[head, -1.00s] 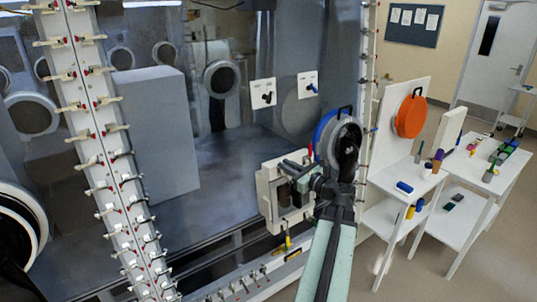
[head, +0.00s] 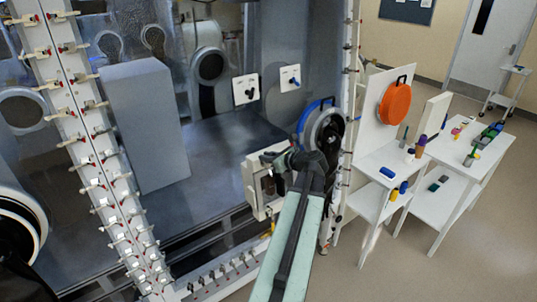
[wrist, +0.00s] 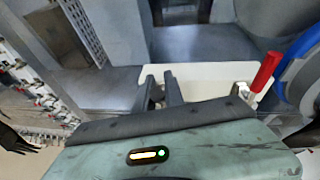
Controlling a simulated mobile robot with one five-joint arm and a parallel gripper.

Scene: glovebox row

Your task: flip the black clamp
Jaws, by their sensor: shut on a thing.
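My gripper (head: 280,160) reaches over the upper edge of a white box-like frame (head: 250,178) on the front of the glovebox. In the wrist view its two dark fingers (wrist: 163,90) stand close together in front of a white plate (wrist: 215,77). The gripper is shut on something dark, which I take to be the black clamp. The clamp is mostly hidden by the fingers, so I cannot tell which way its lever lies. A red-handled clamp (wrist: 265,72) stands at the plate's right end, apart from the fingers.
A round port with a blue ring (head: 307,118) is close to the right of my gripper. A post lined with toggle clamps (head: 90,150) stands at left. White panels carry a black lever (head: 246,91) and a blue lever (head: 291,78). White tables (head: 375,180) stand right; open floor lies in front.

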